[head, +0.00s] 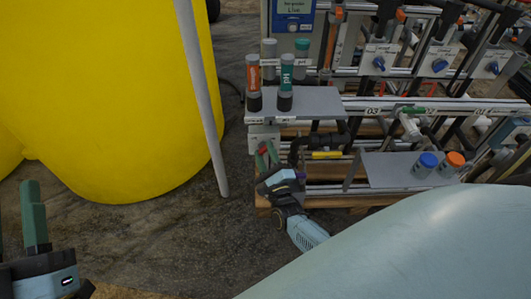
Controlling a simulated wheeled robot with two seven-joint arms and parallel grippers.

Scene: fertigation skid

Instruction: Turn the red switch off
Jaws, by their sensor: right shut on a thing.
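The red switch (264,151) is a small red part below a grey box at the left end of the skid, mostly hidden by gripper fingers. My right gripper (267,158), with green fingers, reaches up to it from below right and is shut on it. Which way the switch is turned cannot be made out. My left gripper (18,225) is at the lower left edge, far from the skid. One green finger stands upright and a sliver of the other shows at the picture's edge, with a gap between them; it looks open and empty.
A large yellow tank (110,100) and a grey post (203,100) stand left of the skid. A grey shelf (315,101) above the switch holds orange and teal capped tubes. A lower shelf (390,171) holds blue-capped and orange-capped jars. Pipes and valves fill the right.

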